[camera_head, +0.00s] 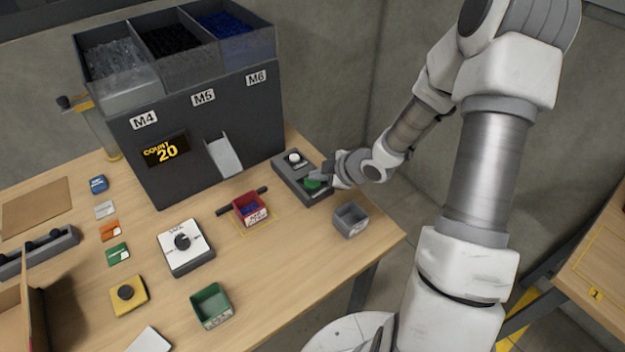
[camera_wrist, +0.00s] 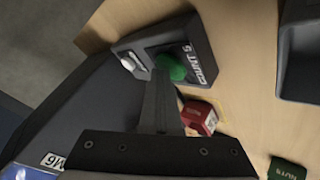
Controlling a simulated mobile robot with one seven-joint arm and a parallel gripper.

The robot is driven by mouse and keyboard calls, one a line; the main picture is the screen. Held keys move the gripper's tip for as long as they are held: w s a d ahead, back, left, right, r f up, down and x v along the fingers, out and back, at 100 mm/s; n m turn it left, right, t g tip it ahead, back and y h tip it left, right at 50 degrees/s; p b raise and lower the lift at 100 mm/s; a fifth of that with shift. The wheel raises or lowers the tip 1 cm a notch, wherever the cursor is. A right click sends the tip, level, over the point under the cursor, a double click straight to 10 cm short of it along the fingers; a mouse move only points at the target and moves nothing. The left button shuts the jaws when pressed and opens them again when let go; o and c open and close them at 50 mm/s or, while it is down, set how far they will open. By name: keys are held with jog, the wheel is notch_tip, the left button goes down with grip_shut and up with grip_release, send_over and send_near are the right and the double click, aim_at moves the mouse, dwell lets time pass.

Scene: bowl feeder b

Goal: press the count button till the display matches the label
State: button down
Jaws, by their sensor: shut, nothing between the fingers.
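The dark feeder (camera_head: 215,130) has three hoppers labelled M4, M5 and M6. Its display (camera_head: 165,149) reads COUNT 20 in yellow. A dark button box (camera_head: 300,172) at its right end carries a white button (camera_head: 294,157) and a green button (camera_head: 312,184). In the wrist view the green button (camera_wrist: 172,67) sits beside the word COUNT. My gripper (camera_head: 322,177) is shut and empty, its fingertips (camera_wrist: 163,78) at the green button; I cannot tell whether they touch it. A red bin (camera_head: 252,210) with blue parts stands before the chute; its label is too small to read.
A grey bin (camera_head: 350,220) stands near the table's right edge. A dial box (camera_head: 185,247), a green bin (camera_head: 211,305) and a yellow box with a black knob (camera_head: 128,296) stand nearer the front. Several coloured cards lie at left.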

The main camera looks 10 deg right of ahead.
aim_at(317, 183)
jog(key=shift+r+p, duration=0.8)
notch_tip(317, 183, up, 5)
jog(key=p, duration=0.4)
jog(key=shift+r+p, duration=0.1)
jog(key=shift+p, duration=0.3)
dwell(0.3)
